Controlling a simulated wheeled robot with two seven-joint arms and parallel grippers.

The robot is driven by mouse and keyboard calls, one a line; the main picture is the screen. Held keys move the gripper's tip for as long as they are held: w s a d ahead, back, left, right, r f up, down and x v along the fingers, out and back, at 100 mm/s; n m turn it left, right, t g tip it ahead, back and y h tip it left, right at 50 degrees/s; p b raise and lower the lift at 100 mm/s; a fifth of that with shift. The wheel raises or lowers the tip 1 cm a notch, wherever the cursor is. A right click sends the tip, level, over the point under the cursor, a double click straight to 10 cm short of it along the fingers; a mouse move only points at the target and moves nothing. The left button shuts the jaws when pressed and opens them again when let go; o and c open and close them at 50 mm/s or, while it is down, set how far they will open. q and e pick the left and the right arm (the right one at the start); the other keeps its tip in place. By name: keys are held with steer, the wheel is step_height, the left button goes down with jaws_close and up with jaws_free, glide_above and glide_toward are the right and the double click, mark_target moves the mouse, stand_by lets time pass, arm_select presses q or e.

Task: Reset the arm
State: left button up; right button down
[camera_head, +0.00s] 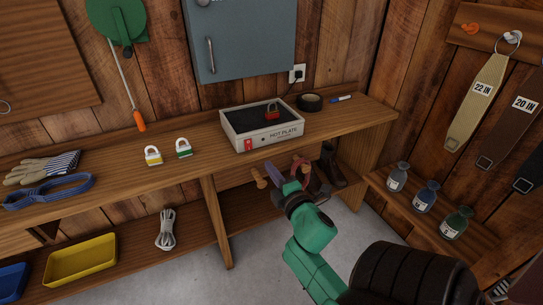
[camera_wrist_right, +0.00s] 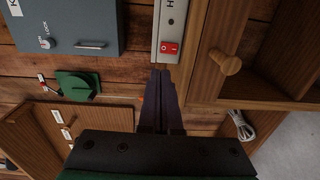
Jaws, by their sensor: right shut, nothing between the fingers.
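My right arm comes in from the lower right, and its gripper (camera_head: 271,168) is in front of the bench edge, below the hot plate (camera_head: 283,134). In the right wrist view, the dark fingers (camera_wrist_right: 161,80) are together and empty. They point toward the hot plate's front panel (camera_wrist_right: 169,22) with its red switch (camera_wrist_right: 169,48); whether they touch it I cannot tell. My left gripper is not in view.
A red padlock (camera_head: 272,115) is on the hot plate. Bottles (camera_head: 427,196) stand on the right shelf. A drawer knob (camera_head: 258,180) sticks out beside my gripper.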

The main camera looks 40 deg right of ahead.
stand_by(0.4)
steer(key=a+f+m+g+y, duration=0.2)
steer(key=f+g, duration=0.1)
steer(key=f, duration=1)
steer(key=a+f+m+g+y, duration=0.1)
steer(key=a+f+m+g, duration=0.1)
steer(key=f, duration=1.1)
steer(key=s+a+f+m+g+y, duration=0.1)
steer(key=s+a+f+g, duration=0.1)
steer(key=s+f, duration=0.35)
steer(key=s+a+f+m+g+y, duration=0.1)
steer(key=s+a+f+m, duration=0.1)
steer(key=f, duration=0.6)
steer(key=s+a+f+m+g, duration=0.2)
steer(key=s+f+g, duration=0.2)
steer(key=s+f, duration=0.55)
steer(key=s+a+f+m+g, duration=0.1)
steer(key=s+f+m+g, duration=0.15)
steer(key=s+f, duration=0.65)
steer(key=s+r+p, duration=0.2)
steer(key=r+p, duration=0.5)
steer(key=r, duration=0.1)
steer(key=s+r+g+p, duration=0.1)
steer(key=s+r+p, duration=0.2)
steer(key=r+p, duration=0.4)
step_height(320, 180, up, 3)
steer(key=shift+s+f+y+p, duration=0.2)
steer(key=shift+s+y+p, duration=0.05)
steer(key=shift+y+p, duration=0.15)
